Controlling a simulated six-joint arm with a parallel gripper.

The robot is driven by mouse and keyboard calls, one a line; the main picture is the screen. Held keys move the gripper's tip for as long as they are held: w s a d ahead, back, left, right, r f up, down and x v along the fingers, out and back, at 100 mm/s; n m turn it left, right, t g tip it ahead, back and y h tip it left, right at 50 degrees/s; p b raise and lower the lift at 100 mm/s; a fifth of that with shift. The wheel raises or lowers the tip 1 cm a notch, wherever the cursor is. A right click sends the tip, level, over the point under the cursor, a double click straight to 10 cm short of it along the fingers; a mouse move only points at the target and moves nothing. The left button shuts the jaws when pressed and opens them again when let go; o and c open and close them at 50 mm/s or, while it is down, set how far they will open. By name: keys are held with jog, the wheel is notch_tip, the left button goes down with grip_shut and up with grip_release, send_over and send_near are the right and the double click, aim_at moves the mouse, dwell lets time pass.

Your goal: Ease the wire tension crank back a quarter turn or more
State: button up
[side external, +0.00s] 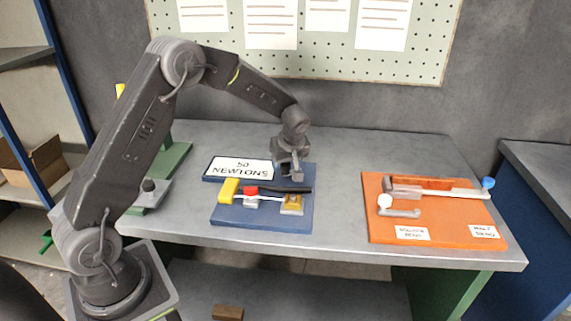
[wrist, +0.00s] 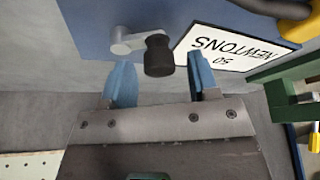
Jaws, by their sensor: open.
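A small crank with a light grey arm (wrist: 128,42) and a black knob (wrist: 158,56) is mounted on the blue board, beside the "50 NEWTONS" sign (wrist: 220,47) in the wrist view. My gripper (wrist: 161,80) is open, with its blue-padded fingers on either side of the knob's near end in that view. Whether a finger touches the knob I cannot tell. In the side external view my gripper (side external: 291,174) points down at the back right of the blue board (side external: 228,215) and hides the crank there. The sign (side external: 240,168) lies along the board's back left.
The blue board also carries a yellow block (side external: 229,189), a red piece (side external: 250,190), a black bar (side external: 285,189) and a brass-coloured block (side external: 292,205). Bare bench separates the boards.

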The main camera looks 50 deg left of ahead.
jog(key=v, duration=1.2)
jog(key=shift+r, duration=0.35)
jog(key=shift+s+d, duration=0.15)
jog(key=s+d+r+m+t+h, duration=0.1)
jog(key=s+d+r+m, duration=0.1)
jog(key=s, duration=0.7)
jog(key=s+d+r+m+t+h, duration=0.2)
jog(key=s+d+r+m, duration=0.1)
jog(key=s+d+m, duration=0.2)
jog(key=s+d+r+m+t+h, duration=0.1)
jog(key=s+d+m, duration=0.3)
jog(key=s, duration=0.9)
jog(key=r+m, duration=0.1)
jog(key=m, duration=0.2)
jog(key=shift+s+r, duration=0.2)
jog(key=shift+d, duration=0.1)
